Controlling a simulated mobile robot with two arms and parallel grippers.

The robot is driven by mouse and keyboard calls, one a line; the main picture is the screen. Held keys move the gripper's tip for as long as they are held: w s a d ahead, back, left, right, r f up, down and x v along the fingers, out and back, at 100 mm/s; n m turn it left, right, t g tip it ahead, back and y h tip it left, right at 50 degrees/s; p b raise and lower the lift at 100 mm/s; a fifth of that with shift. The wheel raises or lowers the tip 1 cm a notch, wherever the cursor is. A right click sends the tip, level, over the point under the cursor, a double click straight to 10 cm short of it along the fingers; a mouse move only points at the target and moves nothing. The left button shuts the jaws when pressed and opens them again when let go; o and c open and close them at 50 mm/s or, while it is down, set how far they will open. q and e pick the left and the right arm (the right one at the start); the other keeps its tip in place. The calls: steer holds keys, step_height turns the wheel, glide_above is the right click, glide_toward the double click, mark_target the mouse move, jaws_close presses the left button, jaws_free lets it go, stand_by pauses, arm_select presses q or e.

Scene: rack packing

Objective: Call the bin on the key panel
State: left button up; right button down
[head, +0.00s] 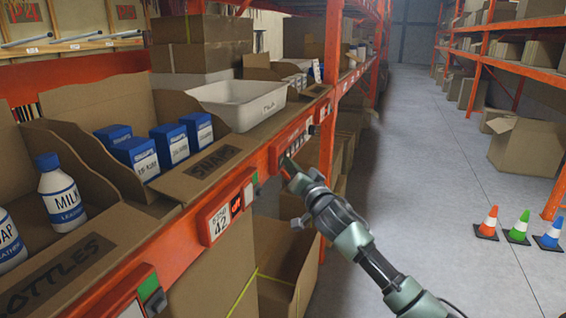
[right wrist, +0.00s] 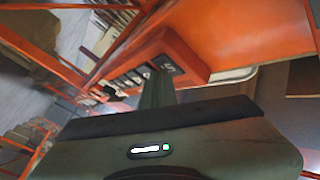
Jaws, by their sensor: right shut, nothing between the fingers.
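The key panel (head: 294,137) is a red box with a row of pale keys on the orange shelf beam. It shows in the right wrist view (right wrist: 185,52) with dark marks on its keys. My right gripper (head: 286,162) is shut and empty, its fingertips at the lower left of the panel. In the right wrist view the closed fingers (right wrist: 157,90) overlap the panel's lower edge; I cannot tell whether they touch a key. A white bin (head: 226,105) stands on the shelf above the panel. My left gripper is out of view.
A red display (head: 218,212) reading 42 hangs on the beam. Open cardboard boxes with blue cartons (head: 170,145) and white bottles (head: 60,192) stand on the shelf. Small cones (head: 519,228) stand on the floor at right. The aisle floor (head: 430,180) is clear.

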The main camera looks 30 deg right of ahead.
steer(key=shift+s+d, duration=0.1)
stand_by(0.3)
steer(key=shift+s+d, duration=0.45)
steer(key=shift+s, duration=0.1)
steer(key=s+d+p, duration=0.1)
steer(key=s+d, duration=0.2)
steer(key=shift+s+d, duration=0.1)
steer(key=shift+s, duration=0.25)
stand_by(0.8)
